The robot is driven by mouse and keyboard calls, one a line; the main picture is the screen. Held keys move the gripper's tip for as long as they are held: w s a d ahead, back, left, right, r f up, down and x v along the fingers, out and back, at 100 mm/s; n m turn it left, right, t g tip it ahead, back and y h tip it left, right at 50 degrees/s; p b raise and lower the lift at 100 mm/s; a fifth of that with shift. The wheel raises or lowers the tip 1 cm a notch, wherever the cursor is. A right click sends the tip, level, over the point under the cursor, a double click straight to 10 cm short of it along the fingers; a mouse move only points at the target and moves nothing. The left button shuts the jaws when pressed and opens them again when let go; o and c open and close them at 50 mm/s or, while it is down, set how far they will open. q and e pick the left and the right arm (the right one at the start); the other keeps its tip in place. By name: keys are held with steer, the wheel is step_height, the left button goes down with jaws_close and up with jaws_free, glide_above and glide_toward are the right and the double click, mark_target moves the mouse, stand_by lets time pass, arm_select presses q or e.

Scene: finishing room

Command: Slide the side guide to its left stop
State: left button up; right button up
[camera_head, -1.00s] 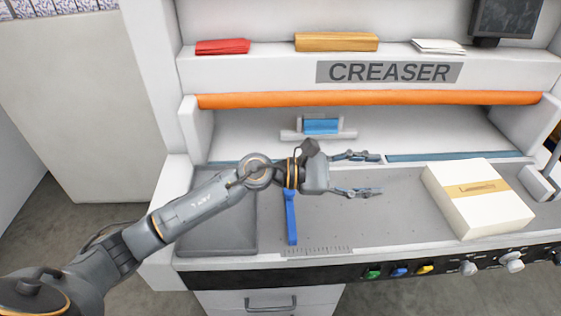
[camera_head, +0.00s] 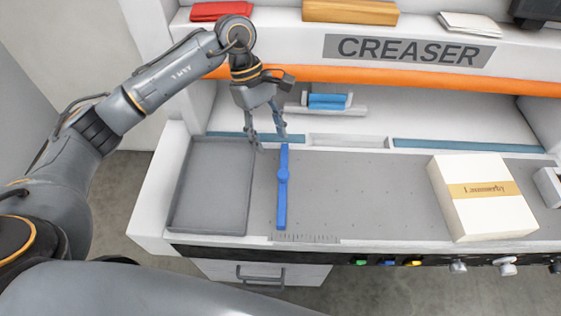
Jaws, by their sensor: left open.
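The side guide (camera_head: 282,200) is a blue bar with a round knob near its middle. It lies front to back on the grey bed of the creaser, a little right of the grey tray. My left gripper (camera_head: 270,143) is open and points down over the back of the bed. Its right fingertip appears close to the guide's far end, and its left fingertip is to the left of the guide; I cannot tell if either touches. No separate left stop can be made out. My right gripper is not in view.
A grey tray (camera_head: 208,190) is left of the guide. A ruler scale (camera_head: 305,238) is at the front edge. A white box with a tan band (camera_head: 482,205) stands on the bed at right. The bed between guide and box is clear. The orange bar (camera_head: 420,78) crosses above.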

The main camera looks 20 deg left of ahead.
mark_target(282, 173)
arm_select(q)
steer(key=p+x, duration=0.3)
steer(key=x, duration=0.6)
steer(key=shift+d, duration=0.15)
steer(key=shift+d+f, duration=0.15)
steer(key=shift+f, duration=0.3)
steer(key=shift+c, duration=0.3)
jaws_close()
